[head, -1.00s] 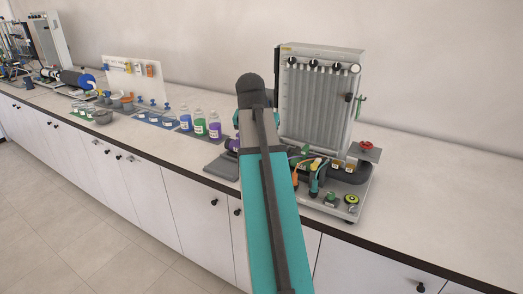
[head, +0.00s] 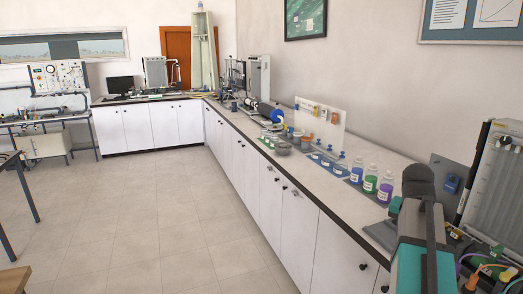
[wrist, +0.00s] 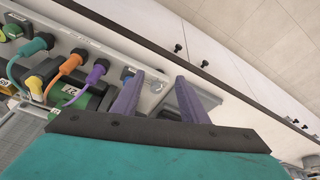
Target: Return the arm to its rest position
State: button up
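My arm (head: 424,262), teal with a dark grey strip and a rounded dark joint, reaches in from the bottom right of the head view. My gripper is hidden behind it there. In the wrist view my gripper (wrist: 159,76) shows two purple-grey fingers spread apart, with nothing between them. The fingers are over the bench edge beside the manometer board's base. The manometer board (head: 497,190), grey with vertical tubes, stands at the right edge of the head view, partly cut off. Orange, teal and purple plugs (wrist: 71,64) with cables lie left of my fingers in the wrist view.
The long bench with white cabinets (head: 298,215) runs away to the back. Bottles with blue, green and purple liquid (head: 370,182) stand on it near my arm. More equipment (head: 258,80) stands farther back. The tiled floor (head: 150,220) on the left is mostly clear.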

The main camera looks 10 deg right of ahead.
jog(key=s+a+f+n+g+y, duration=0.1)
jog(key=a+f, duration=0.6)
jog(key=f, duration=0.4)
jog(key=a+f+n+g, duration=0.2)
jog(key=a+f, duration=0.5)
jog(key=f, duration=0.3)
jog(key=s+a+f+n+g+y, duration=0.1)
jog(key=a+f, duration=0.6)
jog(key=f, duration=0.4)
jog(key=s+a+f+n+g, duration=0.1)
jog(key=s+a+f+n, duration=0.1)
jog(key=s+a+f, duration=0.3)
jog(key=s+a+f+n+g, duration=0.1)
jog(key=s+a+f+n, duration=0.2)
jog(key=s+f, duration=0.8)
jog(key=s+a+f+n+g+y, duration=0.1)
jog(key=s+a+f+n, duration=0.1)
jog(key=s+a+f, duration=0.5)
jog(key=shift+s+a+f, duration=0.25)
jog(key=shift+s+f, duration=0.55)
jog(key=shift+f, duration=0.15)
jog(key=shift+c, duration=0.2)
jog(key=shift+c, duration=0.9)
